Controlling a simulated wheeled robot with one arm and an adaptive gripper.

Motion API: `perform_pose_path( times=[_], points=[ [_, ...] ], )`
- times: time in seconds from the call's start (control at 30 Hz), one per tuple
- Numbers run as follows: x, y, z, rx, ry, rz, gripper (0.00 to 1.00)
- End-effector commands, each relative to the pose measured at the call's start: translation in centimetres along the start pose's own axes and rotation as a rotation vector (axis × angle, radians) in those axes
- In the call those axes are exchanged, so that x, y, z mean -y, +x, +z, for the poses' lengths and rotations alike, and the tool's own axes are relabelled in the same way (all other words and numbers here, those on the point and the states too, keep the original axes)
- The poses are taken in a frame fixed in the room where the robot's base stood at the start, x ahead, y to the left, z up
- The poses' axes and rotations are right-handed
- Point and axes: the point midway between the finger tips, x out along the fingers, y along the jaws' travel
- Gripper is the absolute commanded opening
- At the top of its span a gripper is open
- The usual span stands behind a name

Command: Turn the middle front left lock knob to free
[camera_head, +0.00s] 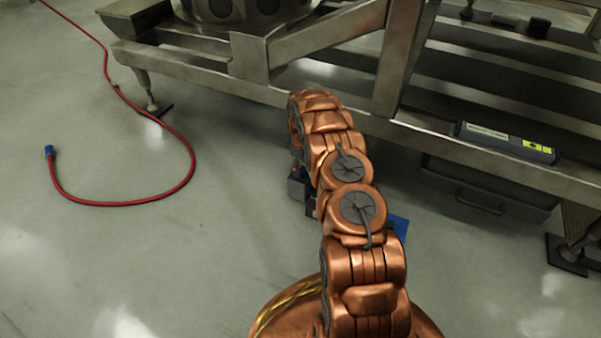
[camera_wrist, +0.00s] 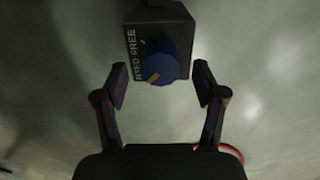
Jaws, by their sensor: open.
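The lock knob (camera_wrist: 165,60) is round and blue, on the face of a dark box (camera_wrist: 160,14) in the wrist view. White lettering down the box's left side reads "FREE" above and what looks like "TED" below. A yellow mark on the knob points to the lower left, toward the lower word. My gripper (camera_wrist: 161,84) is open, with one finger on each side of the knob and visible gaps between. In the head view my copper arm hides most of the gripper, and I cannot make out the knob there.
A metal frame (camera_head: 195,72) with beams and feet spans the back. A dark case with a yellow label (camera_head: 505,143) sits on its right beam. A red hose (camera_head: 188,165) with a blue end lies on the left floor, which is otherwise clear.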

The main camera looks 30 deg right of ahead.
Motion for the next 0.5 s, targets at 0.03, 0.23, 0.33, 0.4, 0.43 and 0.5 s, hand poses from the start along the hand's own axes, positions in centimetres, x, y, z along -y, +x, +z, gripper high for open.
perform_pose_path(
  times=[0.03, 0.23, 0.33, 0.4, 0.43, 0.5],
  points=[
    [0.0, 1.0, 0.0, 0.000, 0.000, 0.000, 0.70],
    [0.0, 2.0, 0.0, -0.001, 0.000, 0.002, 0.70],
    [0.0, 2.0, 0.0, 0.000, 0.000, 0.001, 0.70],
    [0.0, 2.0, 0.0, 0.000, 0.000, 0.001, 0.70],
    [0.0, 2.0, 0.0, 0.000, 0.000, 0.001, 0.70],
    [0.0, 2.0, 0.0, 0.000, 0.000, 0.000, 0.64]
  ],
)
